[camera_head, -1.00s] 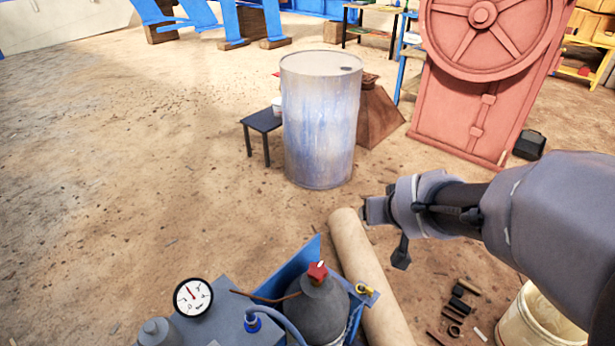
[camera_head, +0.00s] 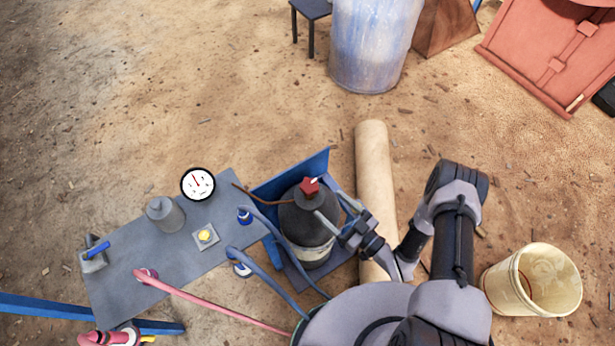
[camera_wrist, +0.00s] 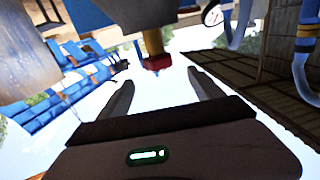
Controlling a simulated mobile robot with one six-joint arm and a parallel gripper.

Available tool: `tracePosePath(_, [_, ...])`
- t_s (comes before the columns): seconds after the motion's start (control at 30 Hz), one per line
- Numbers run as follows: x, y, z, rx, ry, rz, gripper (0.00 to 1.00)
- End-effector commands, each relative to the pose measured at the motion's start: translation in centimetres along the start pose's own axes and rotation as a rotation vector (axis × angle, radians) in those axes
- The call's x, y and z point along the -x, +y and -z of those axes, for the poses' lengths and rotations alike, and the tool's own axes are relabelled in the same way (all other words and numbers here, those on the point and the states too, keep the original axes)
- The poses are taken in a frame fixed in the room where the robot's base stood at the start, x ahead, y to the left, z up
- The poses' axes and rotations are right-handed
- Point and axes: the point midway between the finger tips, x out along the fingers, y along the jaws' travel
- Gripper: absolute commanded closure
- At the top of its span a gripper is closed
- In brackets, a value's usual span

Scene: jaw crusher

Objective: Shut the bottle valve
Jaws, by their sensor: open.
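The dark grey bottle (camera_head: 306,240) stands upright in a blue holder (camera_head: 262,192), with the red valve (camera_head: 309,187) on its top. My gripper (camera_head: 328,206) is open and close to the bottle's right side, near its neck. In the wrist view, which looks upside down, the red valve (camera_wrist: 156,62) shows ahead of my open gripper (camera_wrist: 160,77), roughly in line with the gap between the two fingers. Nothing is held. I cannot tell whether a finger touches the bottle.
A grey table (camera_head: 160,260) with a round gauge (camera_head: 198,184) and small valves stands left of the bottle. Blue hoses (camera_head: 280,285) run in front of it. A tan pipe (camera_head: 374,165) lies behind my arm. A cream bucket (camera_head: 532,280) stands at right; open ground lies beyond.

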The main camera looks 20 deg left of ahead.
Motion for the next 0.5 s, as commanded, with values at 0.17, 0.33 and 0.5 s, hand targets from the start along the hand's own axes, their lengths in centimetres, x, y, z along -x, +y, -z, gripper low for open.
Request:
tracePosePath(0.17, [-5.4, -0.2, -0.2, 0.005, 0.002, 0.007, 0.25])
tracePosePath(0.33, [-9.5, -0.1, -0.2, 0.003, 0.001, 0.004, 0.25])
tracePosePath(0.5, [-12.1, 0.0, -0.1, 0.002, 0.001, 0.001, 0.25])
